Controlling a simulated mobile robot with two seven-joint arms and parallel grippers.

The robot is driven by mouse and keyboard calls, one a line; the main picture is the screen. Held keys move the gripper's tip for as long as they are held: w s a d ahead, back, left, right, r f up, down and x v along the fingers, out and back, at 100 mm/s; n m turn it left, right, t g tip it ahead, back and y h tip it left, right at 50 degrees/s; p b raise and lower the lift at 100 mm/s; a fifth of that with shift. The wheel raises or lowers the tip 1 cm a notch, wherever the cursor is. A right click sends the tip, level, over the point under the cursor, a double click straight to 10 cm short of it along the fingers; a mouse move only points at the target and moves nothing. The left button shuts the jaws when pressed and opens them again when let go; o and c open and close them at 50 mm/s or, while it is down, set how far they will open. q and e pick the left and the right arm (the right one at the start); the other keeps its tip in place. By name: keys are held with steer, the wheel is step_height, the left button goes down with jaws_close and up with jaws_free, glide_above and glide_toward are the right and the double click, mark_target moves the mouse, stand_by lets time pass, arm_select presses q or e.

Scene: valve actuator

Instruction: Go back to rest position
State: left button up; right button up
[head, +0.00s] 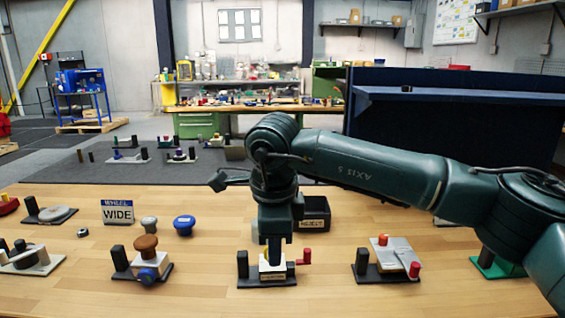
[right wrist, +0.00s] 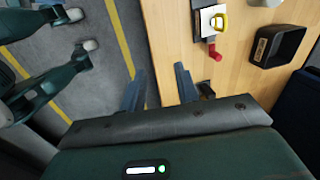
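My right arm comes in from the right and bends downward, with its right gripper (head: 273,238) in front of a small valve unit (head: 265,274) on a dark base. In the right wrist view the right gripper's fingers (right wrist: 157,76) stand apart with nothing between them. The valve unit with a yellow part (right wrist: 218,20) and a red handle (right wrist: 215,52) lies beyond the fingers, clear of them. In the head view my gripper hides part of the unit. My left gripper cannot be made out in either view.
A black REJECT bin (head: 316,216) stands behind the gripper. Other valve units stand at left (head: 146,262) and right (head: 390,258). A WIDE sign (head: 118,212) and a blue knob (head: 184,225) are at left. A dark blue panel (head: 450,120) stands behind the arm. The near table edge shows in the wrist view.

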steer(key=s+a+f+m+g+y, duration=0.35)
steer(key=s+a+g+y, duration=0.55)
steer(key=s+a+y, duration=0.6)
steer(key=w+d+m+t+y, duration=0.35)
steer(key=m+t, duration=0.45)
steer(key=m, duration=0.3)
steer(key=w+d+m+t+y, duration=0.2)
steer(key=d+m+t+y, duration=0.2)
steer(key=m+t, duration=0.5)
steer(key=w+d+f+m+t+h, duration=0.3)
steer(key=d+f+m+t+h, duration=0.4)
steer(key=m, duration=0.7)
arm_select(q)
steer(key=d+n, duration=0.1)
steer(key=d+r, duration=0.1)
steer(key=d+n+p, duration=0.1)
steer(key=shift+w+d+r+n, duration=0.2)
steer(key=shift+w+d+n, duration=0.1)
steer(key=shift+w+d, duration=0.1)
arm_select(e)
steer(key=s+d+f+m+g+h, duration=0.3)
steer(key=s+d+f+m+h, duration=0.3)
steer(key=f, duration=0.5)
steer(key=s+d+f+m+g+h, duration=0.3)
steer(key=s+d+f+m+h, duration=0.3)
steer(key=s+d+f+m, duration=0.2)
step_height(320, 180, down, 4)
steer(key=shift+d+g, duration=0.3)
steer(key=shift+d, duration=0.85)
